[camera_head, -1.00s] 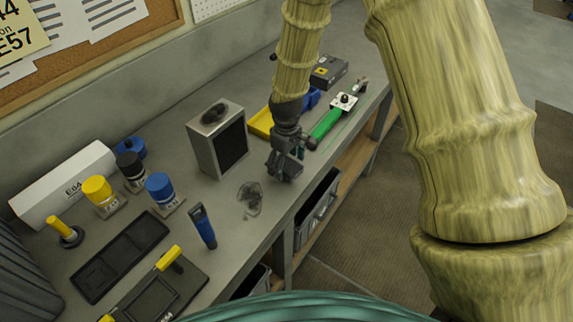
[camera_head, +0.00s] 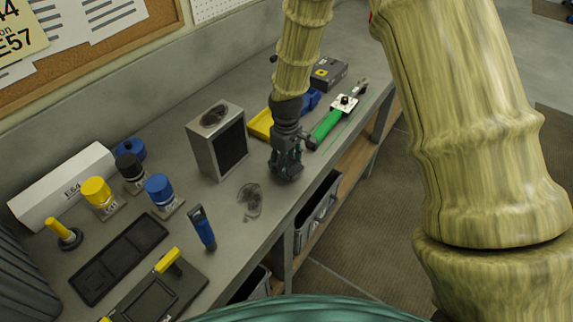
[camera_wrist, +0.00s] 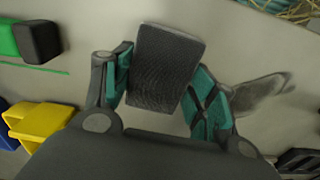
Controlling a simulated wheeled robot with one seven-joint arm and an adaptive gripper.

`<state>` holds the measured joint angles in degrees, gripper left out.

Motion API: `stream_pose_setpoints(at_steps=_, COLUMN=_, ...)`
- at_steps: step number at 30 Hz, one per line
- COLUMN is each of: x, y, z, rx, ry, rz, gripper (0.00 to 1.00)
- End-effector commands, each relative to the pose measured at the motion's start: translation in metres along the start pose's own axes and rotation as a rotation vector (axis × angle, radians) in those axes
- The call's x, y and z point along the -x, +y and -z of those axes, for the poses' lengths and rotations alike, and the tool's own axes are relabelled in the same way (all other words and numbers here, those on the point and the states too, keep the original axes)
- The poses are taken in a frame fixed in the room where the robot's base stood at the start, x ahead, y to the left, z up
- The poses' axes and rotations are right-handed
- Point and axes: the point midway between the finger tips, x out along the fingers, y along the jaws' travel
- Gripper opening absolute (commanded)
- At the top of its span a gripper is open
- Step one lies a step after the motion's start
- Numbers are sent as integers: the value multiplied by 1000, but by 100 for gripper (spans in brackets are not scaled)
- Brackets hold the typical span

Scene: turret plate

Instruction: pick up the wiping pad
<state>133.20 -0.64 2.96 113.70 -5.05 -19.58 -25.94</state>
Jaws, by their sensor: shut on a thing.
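The wiping pad (camera_wrist: 166,68) is a dark grey textured block. In the wrist view it sits tilted between the two teal-padded fingers of my gripper (camera_wrist: 162,92), which is shut on it. In the head view my gripper (camera_head: 286,170) is low over the bench, right of the grey metal box. The pad is hard to tell apart from the dark fingers there. I cannot tell whether the pad touches the bench top.
A dark smudge (camera_head: 250,202) marks the bench left of my gripper. The grey box (camera_head: 217,143), a yellow tray (camera_head: 260,124) and a green-handled tool (camera_head: 327,125) stand nearby. A blue-handled tool (camera_head: 203,229) lies toward the front edge. Bottles with coloured caps stand at left.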

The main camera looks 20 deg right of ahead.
Motion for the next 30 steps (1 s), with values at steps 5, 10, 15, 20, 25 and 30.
stream_pose_setpoints(at_steps=5, x=14, y=0, z=1, rx=0, ry=3, rz=-1, gripper=37)
stream_pose_setpoints(at_steps=10, x=24, y=-5, z=-12, rx=-1, ry=-1, rz=0, gripper=37)
stream_pose_setpoints(at_steps=15, x=27, y=-18, z=-40, rx=-1, ry=0, rz=0, gripper=37)
stream_pose_setpoints(at_steps=20, x=30, y=-32, z=-73, rx=-1, ry=-1, rz=-1, gripper=37)
stream_pose_setpoints(at_steps=25, x=34, y=-46, z=-104, rx=-1, ry=0, rz=-1, gripper=37)
stream_pose_setpoints(at_steps=30, x=37, y=-57, z=-128, rx=-1, ry=1, rz=0, gripper=37)
